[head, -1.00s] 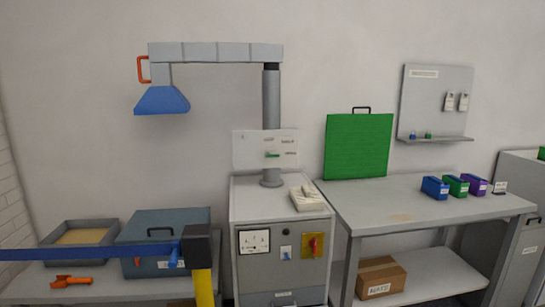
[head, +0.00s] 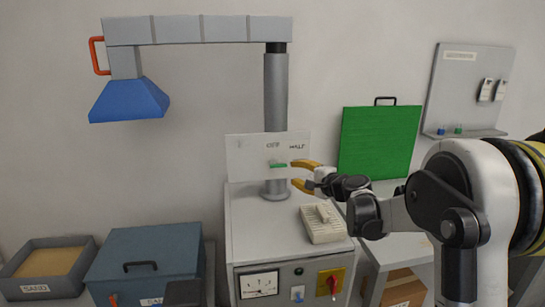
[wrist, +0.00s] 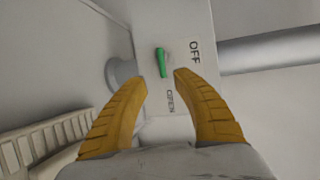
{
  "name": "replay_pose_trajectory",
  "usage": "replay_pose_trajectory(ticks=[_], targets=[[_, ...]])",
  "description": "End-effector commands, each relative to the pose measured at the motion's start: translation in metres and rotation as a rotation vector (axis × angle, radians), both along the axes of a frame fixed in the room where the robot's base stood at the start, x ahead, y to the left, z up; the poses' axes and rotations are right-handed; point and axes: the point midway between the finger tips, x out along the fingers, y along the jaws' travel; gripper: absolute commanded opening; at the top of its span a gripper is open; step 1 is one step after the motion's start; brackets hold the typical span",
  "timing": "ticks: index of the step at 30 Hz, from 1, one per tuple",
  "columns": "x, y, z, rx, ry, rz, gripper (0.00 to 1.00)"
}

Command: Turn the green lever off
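The green lever (head: 279,166) sits on a white panel (head: 246,160) on the grey post, its handle lying roughly level. In the wrist view the lever (wrist: 161,64) is just beyond and between my fingertips, by an OFF label (wrist: 195,51) on its right. Its handle runs toward a second label (wrist: 171,100), which is hard to read. My gripper (head: 296,174) is in front of the panel's right side, near the lever. In the wrist view its yellow fingers (wrist: 161,82) are spread open with nothing between them. I see no clear contact with the lever.
A cabinet (head: 260,225) with a meter and red switch (head: 332,281) stands below. A cream device (head: 322,222) lies on its top, close under my gripper. The post (head: 276,95) carries an overhead duct with a blue hood (head: 130,100). A green board (head: 380,141) stands right behind my arm.

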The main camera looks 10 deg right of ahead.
Motion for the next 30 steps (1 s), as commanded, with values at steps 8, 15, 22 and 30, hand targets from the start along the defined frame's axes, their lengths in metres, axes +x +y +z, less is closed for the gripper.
replay_pose_trajectory(ticks=[8,15,22,30], targets=[[0.031,0.008,-0.009,0.022,-0.003,-0.006,0.34],[0.074,0.026,-0.018,0.022,-0.003,-0.007,0.34],[0.099,0.037,-0.021,0.02,-0.003,-0.006,0.34],[0.103,0.038,-0.021,0.02,-0.003,-0.007,0.34]])
